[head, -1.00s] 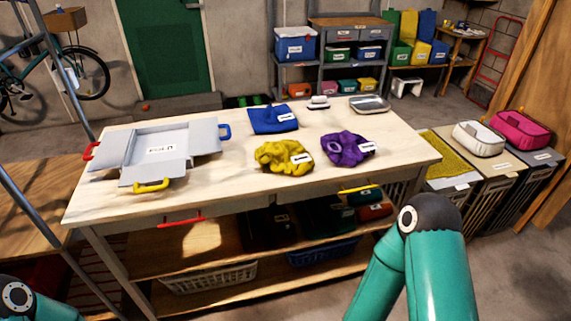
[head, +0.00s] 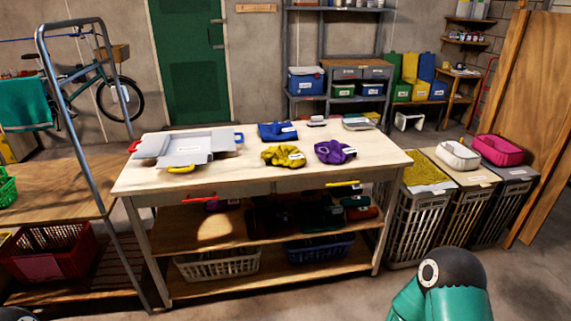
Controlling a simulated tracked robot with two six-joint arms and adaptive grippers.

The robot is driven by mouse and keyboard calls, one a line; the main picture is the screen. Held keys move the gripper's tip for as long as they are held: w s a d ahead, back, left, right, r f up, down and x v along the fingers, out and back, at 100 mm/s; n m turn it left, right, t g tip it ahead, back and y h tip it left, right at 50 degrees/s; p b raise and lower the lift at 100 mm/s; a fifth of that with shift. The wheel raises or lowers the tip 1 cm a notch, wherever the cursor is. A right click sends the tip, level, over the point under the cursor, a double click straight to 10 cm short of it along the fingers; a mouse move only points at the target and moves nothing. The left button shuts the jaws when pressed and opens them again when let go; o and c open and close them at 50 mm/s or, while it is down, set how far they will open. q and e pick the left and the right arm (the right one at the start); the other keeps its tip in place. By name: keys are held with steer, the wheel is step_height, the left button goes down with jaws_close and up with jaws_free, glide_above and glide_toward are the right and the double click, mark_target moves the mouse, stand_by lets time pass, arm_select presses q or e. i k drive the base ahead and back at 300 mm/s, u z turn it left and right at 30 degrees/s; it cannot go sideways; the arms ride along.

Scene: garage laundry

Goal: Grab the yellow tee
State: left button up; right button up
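The yellow tee (head: 282,156) lies crumpled on the wooden table (head: 210,184), near the middle of its top, with a white label on it. A purple crumpled garment (head: 333,152) lies just to its right, and a blue folded garment (head: 275,131) lies behind it. Neither gripper shows in the head view. Only a teal and dark joint of my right arm shows at the bottom right, and a dark bit of my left arm at the bottom left corner.
A grey folding board (head: 186,150) with coloured handles lies on the table's left. A grey tray (head: 358,124) sits at the back right. Hampers (head: 418,222) stand right of the table. A metal rack (head: 75,90) stands on the left. Floor in front is clear.

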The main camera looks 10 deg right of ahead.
mark_target(290, 157)
steer(key=z, duration=0.35)
steer(key=i, duration=2)
steer(key=u, duration=0.7)
steer(key=k, duration=0.9)
steer(key=u, duration=0.15)
steer(key=i, duration=0.95)
steer(key=z, duration=0.05)
